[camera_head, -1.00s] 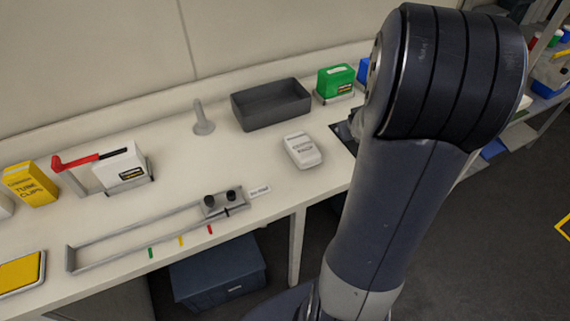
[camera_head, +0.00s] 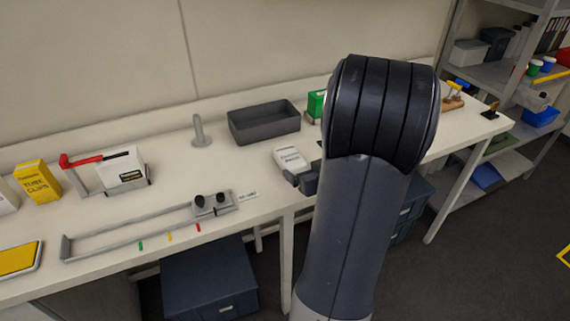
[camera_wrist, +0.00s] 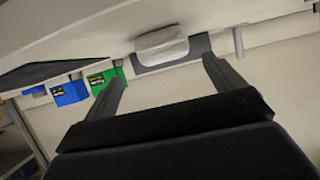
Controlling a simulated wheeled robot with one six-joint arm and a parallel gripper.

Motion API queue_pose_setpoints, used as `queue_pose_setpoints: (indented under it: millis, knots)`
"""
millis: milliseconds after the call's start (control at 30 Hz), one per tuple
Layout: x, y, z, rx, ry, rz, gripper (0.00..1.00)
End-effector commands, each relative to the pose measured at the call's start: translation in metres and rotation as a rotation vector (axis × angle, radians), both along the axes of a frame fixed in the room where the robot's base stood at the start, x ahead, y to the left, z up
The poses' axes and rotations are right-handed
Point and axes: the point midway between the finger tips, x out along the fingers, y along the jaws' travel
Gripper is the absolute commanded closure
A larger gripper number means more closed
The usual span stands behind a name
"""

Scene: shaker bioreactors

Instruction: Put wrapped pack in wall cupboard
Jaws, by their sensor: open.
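The wrapped pack (camera_head: 291,160) is a small white packet with grey lettering, lying flat on the bench in front of the grey tray. It also shows in the wrist view (camera_wrist: 162,40), centred beyond the fingertips. My gripper (camera_wrist: 163,72) is open and empty, its two dark fingers spread on either side of the line to the pack. In the head view my gripper (camera_head: 303,179) is at the pack's front side, close to it; whether it touches cannot be told. My arm hides part of the bench to the right. I see no wall cupboard.
The grey tray (camera_head: 264,125) stands behind the pack, with a grey peg (camera_head: 199,131) left of it. A green box (camera_head: 315,104) is to the right, partly hidden. A long rail fixture (camera_head: 130,232) lies front left. Shelving (camera_head: 500,75) stands at the right.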

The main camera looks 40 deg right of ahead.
Motion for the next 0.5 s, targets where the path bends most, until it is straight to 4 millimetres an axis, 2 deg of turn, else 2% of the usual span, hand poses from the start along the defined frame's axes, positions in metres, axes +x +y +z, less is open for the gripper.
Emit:
queue_pose_setpoints:
  millis: [100,333,500]
  knots:
    - [0.015,-0.003,-0.007,0.002,0.000,0.001,0.11]
    - [0.030,-0.004,-0.016,0.001,0.002,0.001,0.11]
    - [0.052,-0.003,-0.029,0.001,0.001,0.001,0.11]
